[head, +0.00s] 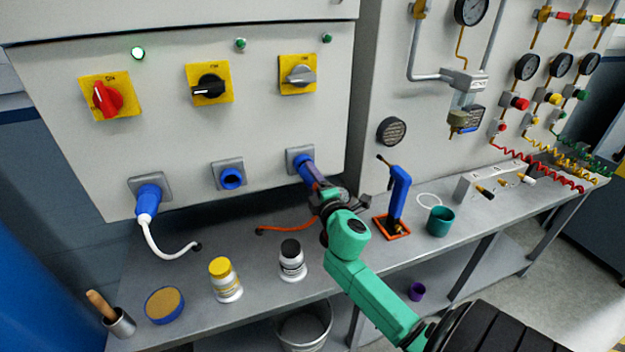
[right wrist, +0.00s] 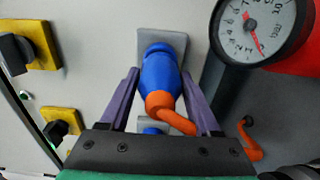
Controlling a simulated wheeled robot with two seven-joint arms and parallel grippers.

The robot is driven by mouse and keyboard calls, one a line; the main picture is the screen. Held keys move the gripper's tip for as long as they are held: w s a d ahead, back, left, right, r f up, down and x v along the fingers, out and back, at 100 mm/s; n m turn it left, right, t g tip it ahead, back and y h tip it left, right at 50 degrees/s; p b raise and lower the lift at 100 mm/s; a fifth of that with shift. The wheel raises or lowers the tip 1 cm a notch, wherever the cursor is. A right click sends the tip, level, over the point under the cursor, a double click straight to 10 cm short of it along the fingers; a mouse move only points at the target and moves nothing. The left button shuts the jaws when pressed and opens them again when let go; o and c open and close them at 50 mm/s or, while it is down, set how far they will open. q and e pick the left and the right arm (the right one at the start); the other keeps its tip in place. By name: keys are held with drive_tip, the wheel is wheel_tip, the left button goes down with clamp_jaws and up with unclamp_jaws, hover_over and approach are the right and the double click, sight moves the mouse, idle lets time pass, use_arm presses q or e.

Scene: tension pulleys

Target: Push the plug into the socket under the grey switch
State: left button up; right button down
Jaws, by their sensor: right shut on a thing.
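The grey switch (head: 299,75) is on a yellow plate, the rightmost of three on the panel. Below it is a grey socket plate (head: 293,154). A blue plug (head: 308,170) sits at that socket, its front against or very near it; how deep it sits I cannot tell. In the right wrist view the blue plug (right wrist: 160,76), with an orange cable, lies between my purple fingers, in front of the grey plate (right wrist: 179,42). My right gripper (head: 319,186) is shut on the plug. My left gripper is not in view.
The middle socket (head: 231,177) is empty; a blue plug with white cable (head: 148,200) is in the left one. The orange cable (head: 285,228) reaches the bench. Bottles (head: 292,262) (head: 224,280), a blue stand (head: 399,192) and a green cup (head: 439,222) stand near my right arm.

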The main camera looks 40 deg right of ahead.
idle(0.4)
drive_tip(key=shift+w+d, duration=0.15)
drive_tip(key=shift+w, duration=0.25)
drive_tip(key=shift+w+d, duration=0.2)
drive_tip(key=shift+w, duration=0.35)
idle(0.3)
unclamp_jaws()
